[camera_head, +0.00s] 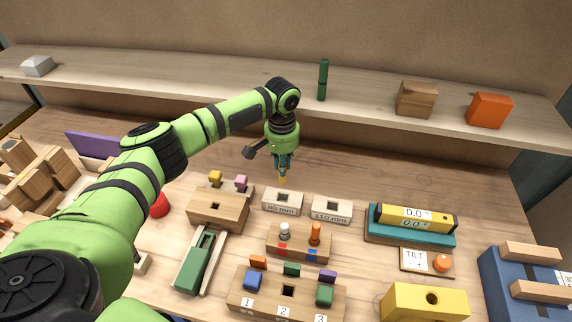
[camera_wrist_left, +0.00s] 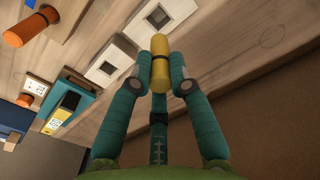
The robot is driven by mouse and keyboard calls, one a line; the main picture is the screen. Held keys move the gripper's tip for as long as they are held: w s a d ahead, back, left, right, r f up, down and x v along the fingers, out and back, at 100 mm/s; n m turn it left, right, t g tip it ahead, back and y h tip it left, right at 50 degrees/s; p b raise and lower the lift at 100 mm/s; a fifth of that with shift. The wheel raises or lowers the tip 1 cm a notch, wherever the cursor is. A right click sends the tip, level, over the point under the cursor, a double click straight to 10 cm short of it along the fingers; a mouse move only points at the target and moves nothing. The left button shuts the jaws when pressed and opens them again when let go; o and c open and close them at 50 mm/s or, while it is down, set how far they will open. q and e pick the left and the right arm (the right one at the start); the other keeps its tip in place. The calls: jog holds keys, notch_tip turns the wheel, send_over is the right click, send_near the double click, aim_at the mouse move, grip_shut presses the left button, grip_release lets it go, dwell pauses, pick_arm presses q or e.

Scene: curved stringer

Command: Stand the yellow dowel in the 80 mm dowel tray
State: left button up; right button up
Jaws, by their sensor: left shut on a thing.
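My left gripper (camera_head: 283,172) is shut on the yellow dowel (camera_wrist_left: 159,62), which shows between its teal fingers in the left wrist view. In the head view only a small yellow tip of the dowel (camera_head: 283,180) shows under the fingers. The dowel is held above the table, behind the 80 mm dowel tray (camera_head: 270,206) and apart from it. That tray is a pale block with a dark square hole in its top. The 110 mm tray (camera_head: 346,216) stands just to its right, also with a square hole. My right gripper is not in view.
A wooden block with a square hole (camera_head: 204,213) stands left of the trays. A holder with a grey and an orange peg (camera_head: 298,254) is in front. A yellow level on a teal base (camera_head: 375,236) is to the right. The table behind the trays is clear up to the shelf (camera_head: 208,85).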

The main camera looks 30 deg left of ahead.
aim_at(283, 182)
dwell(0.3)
pick_arm(q)
jog(key=shift+r+p, duration=0.15)
jog(key=shift+p, duration=0.4)
jog(key=shift+f+b, duration=1.4)
jog(key=shift+f, duration=1.65)
jog(key=shift+p, duration=0.4)
jog(key=shift+p, duration=0.65)
jog(key=shift+f+b, duration=1.55)
jog(key=shift+f, duration=0.85)
